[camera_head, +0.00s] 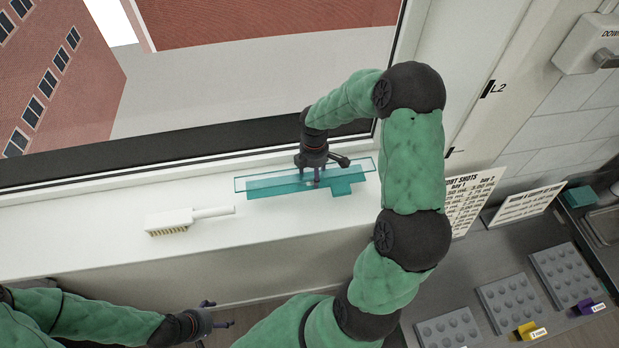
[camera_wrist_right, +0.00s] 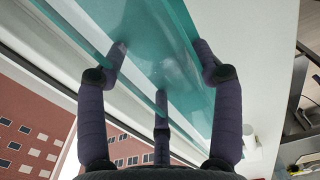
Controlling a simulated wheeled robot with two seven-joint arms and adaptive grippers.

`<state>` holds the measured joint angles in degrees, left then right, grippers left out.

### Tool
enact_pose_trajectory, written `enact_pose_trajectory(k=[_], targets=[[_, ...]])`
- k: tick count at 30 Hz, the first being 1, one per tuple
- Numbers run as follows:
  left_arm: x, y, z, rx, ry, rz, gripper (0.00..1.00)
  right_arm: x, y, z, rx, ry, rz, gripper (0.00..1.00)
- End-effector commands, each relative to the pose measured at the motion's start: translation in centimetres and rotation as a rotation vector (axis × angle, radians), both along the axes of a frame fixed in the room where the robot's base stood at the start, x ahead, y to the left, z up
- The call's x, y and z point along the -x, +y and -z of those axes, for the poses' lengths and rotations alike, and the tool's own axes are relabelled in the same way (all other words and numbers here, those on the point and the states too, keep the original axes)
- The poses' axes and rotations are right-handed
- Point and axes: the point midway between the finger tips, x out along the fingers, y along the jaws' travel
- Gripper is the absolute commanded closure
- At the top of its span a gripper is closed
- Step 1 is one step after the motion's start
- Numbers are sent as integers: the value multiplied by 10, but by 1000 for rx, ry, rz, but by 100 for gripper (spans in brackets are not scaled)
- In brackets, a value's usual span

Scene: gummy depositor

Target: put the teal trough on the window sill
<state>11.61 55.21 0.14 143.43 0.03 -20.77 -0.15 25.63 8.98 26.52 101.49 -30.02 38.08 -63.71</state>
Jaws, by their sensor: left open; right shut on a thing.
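The teal trough (camera_head: 265,184) is a long, see-through tray with a short tab at its right end. It lies lengthwise along the white window sill (camera_head: 90,225), in front of the window frame. My right gripper (camera_head: 316,177) reaches down from above and is shut on the trough near its middle. In the right wrist view the teal trough (camera_wrist_right: 150,45) fills the space between my right gripper's fingers (camera_wrist_right: 160,90). I cannot tell whether the trough touches the sill or is just above it. My left gripper (camera_head: 222,314) is open and empty, below the sill's front edge.
A white brush (camera_head: 170,222) lies on the sill left of the trough, its handle pointing toward it. Grey molds (camera_head: 510,303), yellow and purple pieces, and a small teal block (camera_head: 579,196) are on the counter at the right. The sill's far left is clear.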

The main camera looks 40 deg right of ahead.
Motion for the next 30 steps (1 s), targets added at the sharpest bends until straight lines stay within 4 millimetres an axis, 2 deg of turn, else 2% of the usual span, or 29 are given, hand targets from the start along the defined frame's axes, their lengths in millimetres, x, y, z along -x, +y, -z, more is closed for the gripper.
enact_pose_trajectory(k=[8,14,26,27,29,30], targets=[[0,0,1,0,0,0,21,0,0,22,0,0,1,92],[0,0,3,0,0,0,21,0,0,47,0,1,1,92],[0,0,6,0,0,0,21,0,0,52,1,-2,0,92],[0,0,6,0,0,0,21,0,0,53,0,-1,0,28],[0,0,5,0,0,0,21,0,0,52,0,-1,0,11],[0,0,5,0,0,0,21,0,0,52,0,-1,0,10]])
